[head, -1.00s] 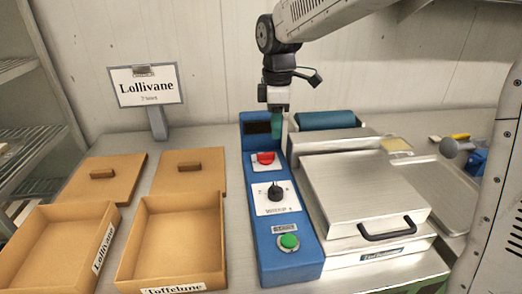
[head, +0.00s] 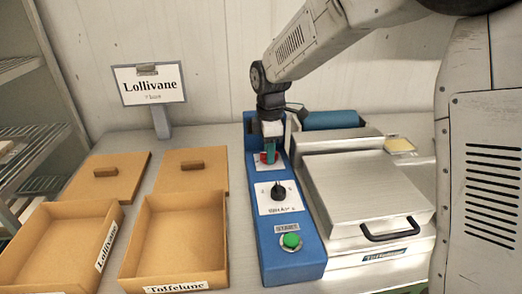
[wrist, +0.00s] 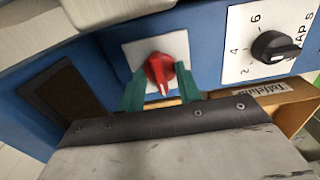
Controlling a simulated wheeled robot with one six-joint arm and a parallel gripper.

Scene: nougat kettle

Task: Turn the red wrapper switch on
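The red wrapper switch (wrist: 160,70) is a red rotary knob on a white plate on the blue control panel (head: 291,262). In the wrist view its pointer end points down toward my gripper. In the head view the switch (head: 266,157) is partly hidden behind my gripper (head: 268,150). My gripper (wrist: 161,92) has two green fingers, spread apart with one on each side of the switch. The fingers look open, and I cannot tell whether either touches the knob.
A black numbered dial (head: 278,192) and a green start button (head: 291,240) sit lower on the panel. A metal machine with a lid (head: 362,185) stands right of it. Open cardboard boxes (head: 120,224) and a Lollivane sign (head: 149,85) are left.

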